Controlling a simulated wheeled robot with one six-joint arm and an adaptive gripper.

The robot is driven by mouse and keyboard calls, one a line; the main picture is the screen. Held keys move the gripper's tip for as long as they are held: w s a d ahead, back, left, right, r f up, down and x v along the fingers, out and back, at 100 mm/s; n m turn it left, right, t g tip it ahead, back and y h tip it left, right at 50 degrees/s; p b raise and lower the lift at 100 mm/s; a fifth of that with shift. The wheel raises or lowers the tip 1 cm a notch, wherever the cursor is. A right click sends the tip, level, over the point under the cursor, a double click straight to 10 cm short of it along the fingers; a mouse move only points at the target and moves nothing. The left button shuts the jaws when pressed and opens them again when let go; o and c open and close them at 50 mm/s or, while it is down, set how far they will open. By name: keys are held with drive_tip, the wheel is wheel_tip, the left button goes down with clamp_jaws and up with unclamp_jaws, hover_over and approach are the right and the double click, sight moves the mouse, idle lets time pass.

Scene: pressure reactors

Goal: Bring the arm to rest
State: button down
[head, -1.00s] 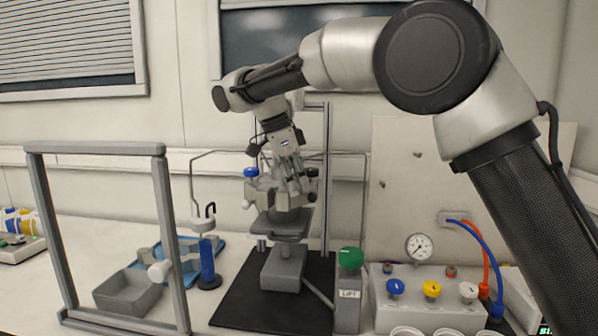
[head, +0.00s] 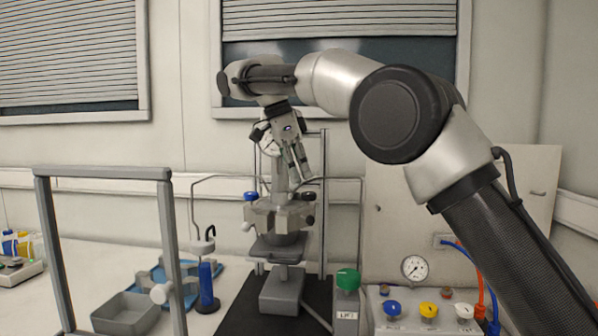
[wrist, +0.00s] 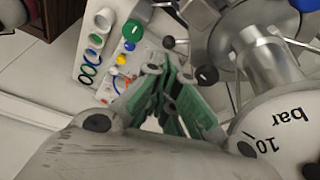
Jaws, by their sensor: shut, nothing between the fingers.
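My gripper (head: 300,174) hangs from the raised arm in front of the upper part of the reactor stand, with its fingers pointing down. Its fingers are together and empty. The reactor head (head: 277,216), with a blue knob (head: 250,196) and a dark knob, is just below the gripper on the stand. In the wrist view the green-padded fingertips (wrist: 172,125) meet, and the metal reactor top (wrist: 265,55) lies to their right. I cannot tell from these views whether the gripper touches the reactor.
A grey frame (head: 171,230) stands at front left, by a grey bin (head: 126,314) and a blue tray (head: 150,275). A green lift knob (head: 348,279) is right of the stand. A valve panel (head: 408,294) with a gauge (head: 415,267) stands at the right, partly behind my arm.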

drive_tip(key=s+d+r+n+y, duration=0.1)
drive_tip(key=s+d+n, duration=0.3)
drive_tip(key=d, duration=1)
drive_tip(key=s+d+r+n+y, duration=0.1)
drive_tip(key=s+d+n, duration=0.25)
drive_tip(key=d, duration=0.95)
drive_tip(key=s+d+f+n+t, duration=0.1)
drive_tip(key=s+d+f+n, duration=0.1)
drive_tip(key=s+d+f, duration=0.2)
drive_tip(key=s+d+f+n+t+y, duration=0.1)
drive_tip(key=s+d+f, duration=0.4)
drive_tip(key=s, duration=0.6)
drive_tip(key=s+d+f+n+t, duration=0.1)
drive_tip(key=s+d+f+n, duration=0.3)
drive_tip(key=s+f, duration=0.3)
drive_tip(key=shift+s+d+f+y, duration=0.15)
drive_tip(key=shift+s+d+y, duration=0.15)
drive_tip(key=shift+d, duration=0.4)
